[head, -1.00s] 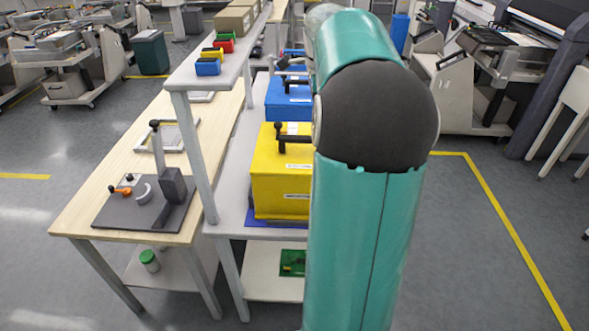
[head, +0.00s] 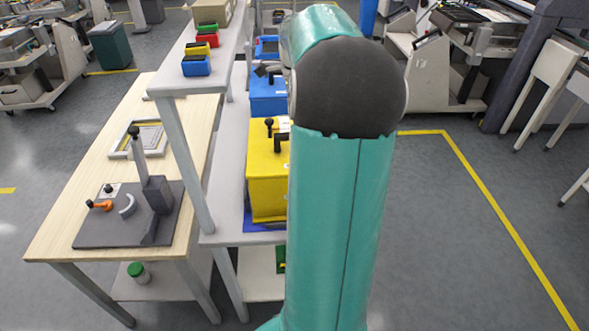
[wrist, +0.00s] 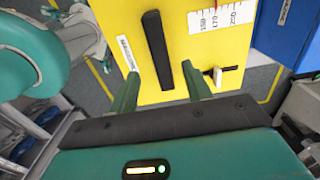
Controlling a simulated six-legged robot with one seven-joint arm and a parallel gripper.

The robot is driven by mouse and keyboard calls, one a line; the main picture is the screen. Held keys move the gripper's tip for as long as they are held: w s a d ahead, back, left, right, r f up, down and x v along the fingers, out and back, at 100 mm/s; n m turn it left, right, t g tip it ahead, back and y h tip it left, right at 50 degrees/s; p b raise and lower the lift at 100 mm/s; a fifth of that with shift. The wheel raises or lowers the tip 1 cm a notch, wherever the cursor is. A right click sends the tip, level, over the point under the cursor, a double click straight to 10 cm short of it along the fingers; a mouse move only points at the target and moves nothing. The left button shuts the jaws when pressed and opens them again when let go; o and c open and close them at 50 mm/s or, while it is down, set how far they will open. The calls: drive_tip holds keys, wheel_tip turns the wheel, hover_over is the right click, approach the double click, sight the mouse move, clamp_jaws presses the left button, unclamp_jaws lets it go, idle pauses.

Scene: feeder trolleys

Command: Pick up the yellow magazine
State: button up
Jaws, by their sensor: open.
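The yellow magazine (head: 265,180) is a boxy block on the grey shelf beside the wooden bench, partly hidden behind my teal arm in the head view. It has a black handle and a small black knob on top. In the wrist view its yellow face (wrist: 100,15) fills the upper middle, with the long black handle (wrist: 156,50) and a white scale label. My gripper (wrist: 160,72) is open, its two green fingers on either side of the handle's lower end. I cannot tell how far above the face they are. The gripper is hidden in the head view.
Blue magazines (head: 267,95) stand behind the yellow one; a blue surface (wrist: 285,25) shows at upper right in the wrist view. An upper shelf (head: 190,78) with small coloured boxes runs left of them. The wooden bench (head: 85,200) holds a dark fixture.

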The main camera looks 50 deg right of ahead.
drive_tip(key=shift+f, duration=0.9)
drive_tip(key=shift+s+f, duration=0.15)
drive_tip(key=shift+f, duration=0.15)
drive_tip(key=shift+d+f, duration=0.1)
drive_tip(key=shift+f, duration=2.65)
clamp_jaws()
drive_tip(key=shift+w+r, duration=0.15)
drive_tip(key=shift+w, duration=0.05)
